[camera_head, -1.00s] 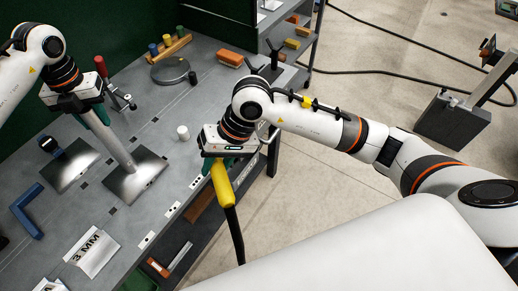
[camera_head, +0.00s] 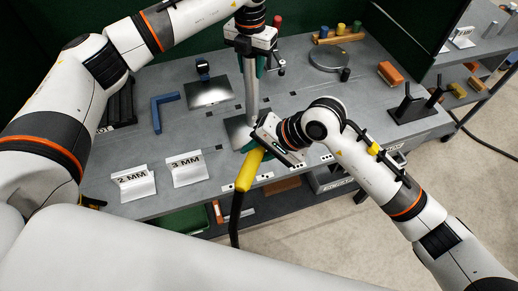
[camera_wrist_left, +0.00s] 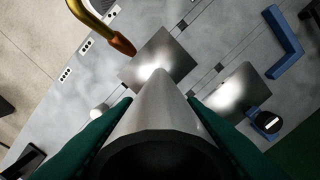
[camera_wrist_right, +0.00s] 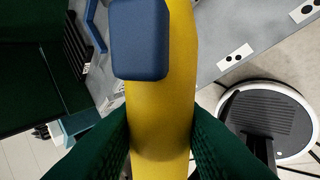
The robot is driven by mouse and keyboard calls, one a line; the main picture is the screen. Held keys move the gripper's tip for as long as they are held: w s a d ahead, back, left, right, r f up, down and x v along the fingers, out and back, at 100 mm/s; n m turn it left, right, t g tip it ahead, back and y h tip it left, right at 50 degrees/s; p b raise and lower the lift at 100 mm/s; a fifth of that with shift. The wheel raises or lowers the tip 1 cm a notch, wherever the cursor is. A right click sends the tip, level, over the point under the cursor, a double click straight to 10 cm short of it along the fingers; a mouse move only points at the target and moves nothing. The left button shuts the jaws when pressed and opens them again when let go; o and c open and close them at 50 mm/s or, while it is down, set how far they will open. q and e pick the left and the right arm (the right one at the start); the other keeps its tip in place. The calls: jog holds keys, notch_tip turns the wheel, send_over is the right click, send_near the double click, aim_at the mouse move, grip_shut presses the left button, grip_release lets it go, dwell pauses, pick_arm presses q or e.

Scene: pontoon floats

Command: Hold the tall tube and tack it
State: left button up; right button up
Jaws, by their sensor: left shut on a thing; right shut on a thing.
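The tall grey tube (camera_head: 251,92) stands upright on a square steel plate (camera_head: 236,128) on the bench. My left gripper (camera_head: 250,62) is shut around the tube's upper part. In the left wrist view, its green fingers flank the tube (camera_wrist_left: 160,110). My right gripper (camera_head: 263,151) is shut on the yellow welding torch (camera_head: 249,170), low in front of the plate. The torch's copper nozzle (camera_wrist_left: 118,42) shows in the left wrist view at the plate's edge, apart from the tube. In the right wrist view the yellow handle (camera_wrist_right: 160,110) fills the fingers; its tip is hidden.
A second steel plate (camera_head: 209,93) with a blue clamp (camera_head: 203,68) lies left of the tube. A blue square (camera_head: 164,108) and signs reading 2 MM (camera_head: 133,184) and 3 MM (camera_head: 186,170) stand further left. A round disc (camera_head: 328,60) lies behind right.

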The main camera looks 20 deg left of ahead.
jog(key=shift+w+a, duration=0.1)
jog(key=shift+w+a+f, duration=0.35)
jog(key=shift+w+f, duration=0.2)
jog(key=shift+f, duration=0.1)
jog(key=shift+w+a+f, duration=0.4)
jog(key=shift+w+f, duration=0.15)
jog(key=shift+f, duration=0.05)
jog(key=shift+w+a+f, duration=0.35)
jog(key=shift+w+f, duration=0.2)
jog(key=shift+f, duration=0.1)
jog(key=shift+w+a+f, duration=0.15)
jog(key=shift+w+f, duration=0.1)
dwell(1.5)
jog(key=shift+s+r, duration=0.2)
dwell(0.6)
jog(key=shift+s+d+r, duration=0.6)
jog(key=shift+s+r, duration=0.25)
jog(key=shift+r, duration=0.1)
jog(key=shift+s+d+r, duration=0.6)
jog(key=shift+s+r, duration=0.2)
jog(key=shift+r, duration=0.15)
pick_arm(q)
jog(key=o, duration=1)
